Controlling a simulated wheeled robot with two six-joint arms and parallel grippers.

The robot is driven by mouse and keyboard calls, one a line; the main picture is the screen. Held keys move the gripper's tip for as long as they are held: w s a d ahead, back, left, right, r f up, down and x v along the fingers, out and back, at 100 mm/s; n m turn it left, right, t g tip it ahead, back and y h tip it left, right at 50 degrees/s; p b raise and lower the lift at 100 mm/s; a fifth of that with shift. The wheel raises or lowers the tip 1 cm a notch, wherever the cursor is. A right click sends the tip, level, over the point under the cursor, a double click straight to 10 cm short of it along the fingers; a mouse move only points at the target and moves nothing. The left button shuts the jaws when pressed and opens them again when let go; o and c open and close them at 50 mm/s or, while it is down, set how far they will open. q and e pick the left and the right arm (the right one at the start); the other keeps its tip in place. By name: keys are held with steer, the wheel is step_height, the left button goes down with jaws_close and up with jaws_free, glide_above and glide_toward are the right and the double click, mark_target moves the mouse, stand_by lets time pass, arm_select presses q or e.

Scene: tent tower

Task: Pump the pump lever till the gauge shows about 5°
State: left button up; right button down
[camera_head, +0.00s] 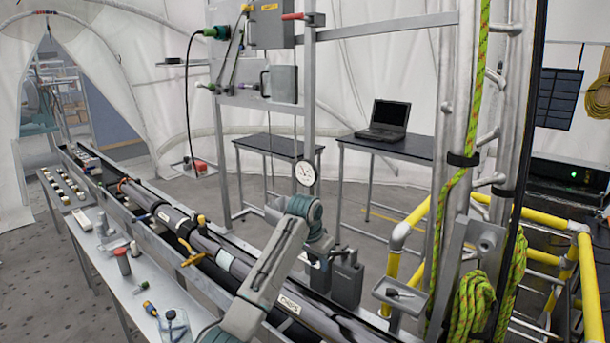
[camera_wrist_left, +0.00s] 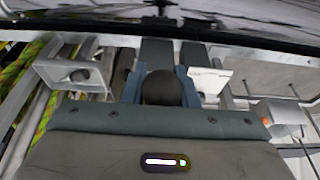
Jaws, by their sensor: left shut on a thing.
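The gauge (camera_head: 305,173) is a small round white dial on the frame upright in the head view; its needle is too small to read. My right gripper is not in view.
The long rack holds dark pipes (camera_head: 180,222). A side table (camera_head: 150,290) carries loose tools. A laptop (camera_head: 385,118) stands on a black table behind. Yellow railings (camera_head: 410,225), a metal mast and a coiled green rope (camera_head: 470,305) crowd the right. A small tray (camera_head: 400,295) is right of the gripper.

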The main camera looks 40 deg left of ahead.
arm_select(q)
steer(key=shift+w+r, duration=0.15)
steer(key=shift+r, duration=0.2)
steer(key=o, duration=1.1)
steer(key=shift+c, duration=0.2)
